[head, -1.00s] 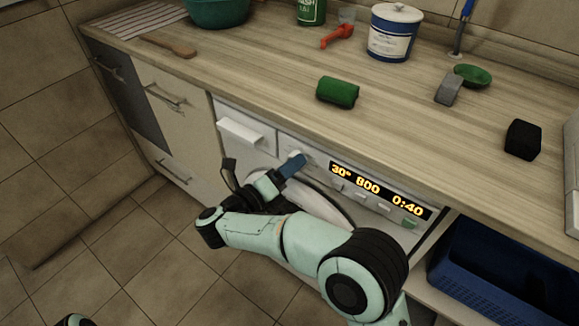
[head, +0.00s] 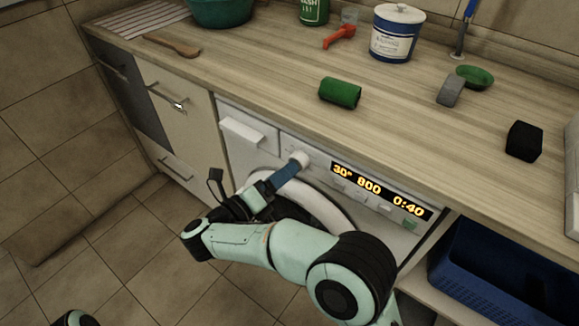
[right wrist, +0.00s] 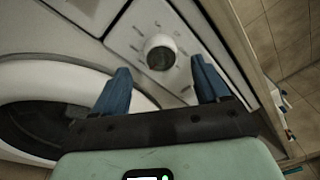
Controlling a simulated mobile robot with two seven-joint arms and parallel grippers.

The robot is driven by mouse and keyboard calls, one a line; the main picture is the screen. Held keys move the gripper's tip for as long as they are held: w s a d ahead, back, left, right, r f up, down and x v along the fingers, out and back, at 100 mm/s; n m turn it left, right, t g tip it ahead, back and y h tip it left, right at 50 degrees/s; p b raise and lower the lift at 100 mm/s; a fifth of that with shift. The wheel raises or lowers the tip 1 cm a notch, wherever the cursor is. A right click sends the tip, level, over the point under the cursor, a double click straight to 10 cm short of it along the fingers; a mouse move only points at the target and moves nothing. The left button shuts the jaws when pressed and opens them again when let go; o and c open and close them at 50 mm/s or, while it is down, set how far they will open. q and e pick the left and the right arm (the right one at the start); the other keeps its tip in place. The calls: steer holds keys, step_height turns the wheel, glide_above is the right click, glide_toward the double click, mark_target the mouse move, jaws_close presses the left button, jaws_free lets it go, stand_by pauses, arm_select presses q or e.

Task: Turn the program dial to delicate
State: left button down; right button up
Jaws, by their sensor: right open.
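The white round program dial (head: 301,158) is on the washing machine's front panel, left of the lit display (head: 380,190), which reads 30°, 800 and 0:40. My right gripper (head: 286,174) is just in front of the dial. In the right wrist view the dial (right wrist: 160,52) lies ahead, between the lines of the two blue fingers of my right gripper (right wrist: 162,84). The fingers are wide apart, with nothing between them, and a gap shows before the dial. Small marks surround the dial, too small to read. My left gripper is not in view.
The detergent drawer (head: 241,132) is left of the dial, and the round door (head: 318,205) is below. The wooden worktop (head: 265,75) overhangs the panel, with a green roll (head: 340,93) near its edge. A blue crate (head: 478,268) is at lower right.

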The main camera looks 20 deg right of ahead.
arm_select(q)
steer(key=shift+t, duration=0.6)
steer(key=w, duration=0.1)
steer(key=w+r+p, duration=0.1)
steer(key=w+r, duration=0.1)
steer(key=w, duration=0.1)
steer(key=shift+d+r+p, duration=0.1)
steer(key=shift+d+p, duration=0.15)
steer(key=shift+p, duration=0.1)
arm_select(e)
steer(key=v, duration=0.9)
steer(key=shift+s+a, duration=0.2)
steer(key=shift+a, duration=0.1)
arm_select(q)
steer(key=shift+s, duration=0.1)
